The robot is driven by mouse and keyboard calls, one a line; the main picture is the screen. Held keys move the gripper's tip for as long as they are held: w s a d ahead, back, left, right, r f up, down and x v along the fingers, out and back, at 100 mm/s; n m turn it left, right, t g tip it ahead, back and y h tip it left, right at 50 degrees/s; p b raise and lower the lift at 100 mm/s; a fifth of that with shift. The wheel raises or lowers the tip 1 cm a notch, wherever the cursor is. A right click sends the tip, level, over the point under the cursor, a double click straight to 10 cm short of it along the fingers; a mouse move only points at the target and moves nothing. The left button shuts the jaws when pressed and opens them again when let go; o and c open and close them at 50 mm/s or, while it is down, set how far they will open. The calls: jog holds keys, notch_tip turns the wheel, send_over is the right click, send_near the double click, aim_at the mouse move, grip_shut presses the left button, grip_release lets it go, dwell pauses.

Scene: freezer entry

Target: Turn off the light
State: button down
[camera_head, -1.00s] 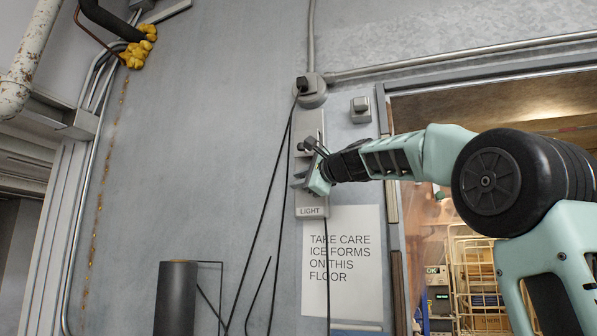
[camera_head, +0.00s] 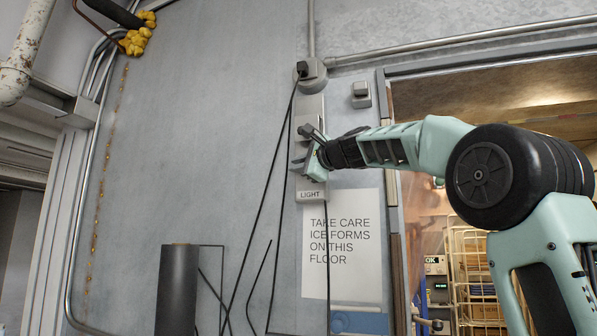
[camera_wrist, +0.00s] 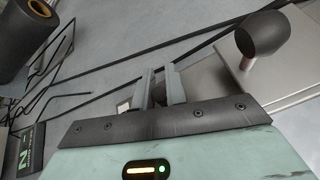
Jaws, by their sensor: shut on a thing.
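The grey light switch panel (camera_head: 310,109), marked LIGHT at its lower end, is fixed upright to the wall. My gripper (camera_head: 297,161) is at the middle of this panel, reaching in from the right.
Black cables (camera_head: 268,190) hang left of the panel. A paper sign (camera_head: 341,245) is below it and a small grey box (camera_head: 361,95) to its right. A dark cylinder (camera_head: 177,290) stands lower left. The doorway's frame (camera_head: 384,150) is close on the right.

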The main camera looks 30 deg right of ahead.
notch_tip(320, 180, down, 2)
jog(key=n+t+y+b, duration=0.1)
jog(key=n+b, duration=0.2)
jog(key=b, duration=0.3)
jog(key=n+t+y+b, duration=0.1)
jog(key=n+t+b, duration=0.1)
jog(key=n+b, duration=0.2)
jog(key=shift+f+y+b, duration=0.2)
jog(key=shift+y+b, duration=0.2)
jog(key=shift+b, duration=1.3)
jog(key=shift+n, duration=0.4)
jog(key=c, duration=1.8)
grip_release()
jog(key=shift+o, duration=0.2)
jog(key=shift+s, duration=0.15)
